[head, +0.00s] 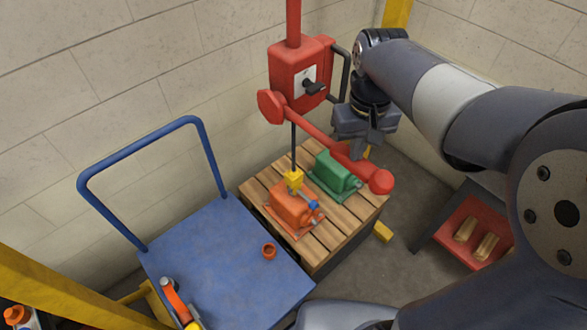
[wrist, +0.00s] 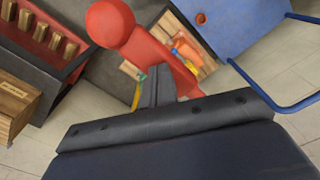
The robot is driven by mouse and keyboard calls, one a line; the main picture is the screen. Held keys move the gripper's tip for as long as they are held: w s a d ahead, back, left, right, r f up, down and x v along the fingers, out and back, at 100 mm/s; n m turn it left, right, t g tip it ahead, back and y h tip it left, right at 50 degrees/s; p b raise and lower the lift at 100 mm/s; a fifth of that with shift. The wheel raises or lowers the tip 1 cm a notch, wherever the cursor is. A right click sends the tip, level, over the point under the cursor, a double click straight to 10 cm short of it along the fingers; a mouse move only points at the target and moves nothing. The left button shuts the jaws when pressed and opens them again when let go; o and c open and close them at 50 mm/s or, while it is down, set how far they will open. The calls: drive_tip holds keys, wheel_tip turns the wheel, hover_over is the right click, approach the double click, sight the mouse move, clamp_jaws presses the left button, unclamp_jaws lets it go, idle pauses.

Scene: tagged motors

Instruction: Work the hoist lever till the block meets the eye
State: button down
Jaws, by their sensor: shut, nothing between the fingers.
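The red hoist (head: 300,75) hangs at the back, with a black handle on its face. Its long red lever (head: 325,140) slopes down to the right and ends in a red ball (head: 380,181); the ball also shows in the wrist view (wrist: 110,22). A dark rod runs down from the hoist to the yellow block (head: 293,181), which is at the top of the orange motor (head: 294,208). I cannot make out the eye or whether they touch. My gripper (head: 366,150) is shut and empty, right by the lever near its ball; contact is unclear.
A green motor (head: 336,175) sits beside the orange one on the wooden pallet (head: 256,192). A blue cart (head: 215,255) with a tall handle stands left, carrying an orange cup (head: 269,251). A red tray (head: 455,225) is at right.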

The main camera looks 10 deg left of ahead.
drive_tip(key=shift+f, duration=0.1)
drive_tip(key=shift+f+b, duration=0.8)
drive_tip(key=shift+f, duration=0.35)
wheel_tip(320, 180, up, 10)
drive_tip(key=p, duration=0.9)
drive_tip(key=shift+w+a, duration=0.3)
drive_tip(key=shift+a, duration=0.1)
drive_tip(key=shift+r, duration=0.15)
wheel_tip(320, 180, up, 7)
